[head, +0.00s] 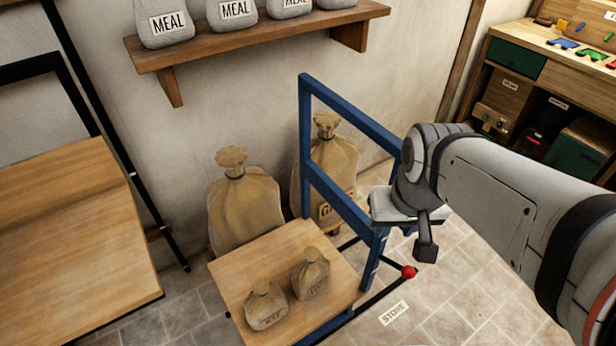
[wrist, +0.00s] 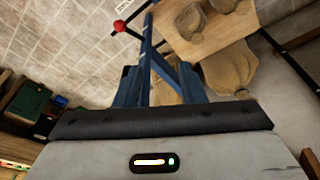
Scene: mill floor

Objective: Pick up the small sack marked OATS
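Two small tan sacks stand on a wooden platform (head: 235,285) in the head view. The left sack (head: 266,303) has a label that looks like RYE. The right sack (head: 310,274) has a label too small to read surely, so I cannot confirm OATS. Both also show upside down at the top of the wrist view, one of them a sack (wrist: 190,20). My gripper (head: 425,245) is in the air to the right of the platform, beyond the blue frame, apart from both sacks. In the wrist view its fingers (wrist: 160,85) stand apart with nothing held between them.
A blue upright frame (head: 345,200) stands between my gripper and the sacks. Two large sacks, one of them plain (head: 243,205), lean by the wall. A red ball (head: 408,272) tops a lever near a STORE floor label (head: 394,313). A shelf (head: 260,40) holds MEAL sacks.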

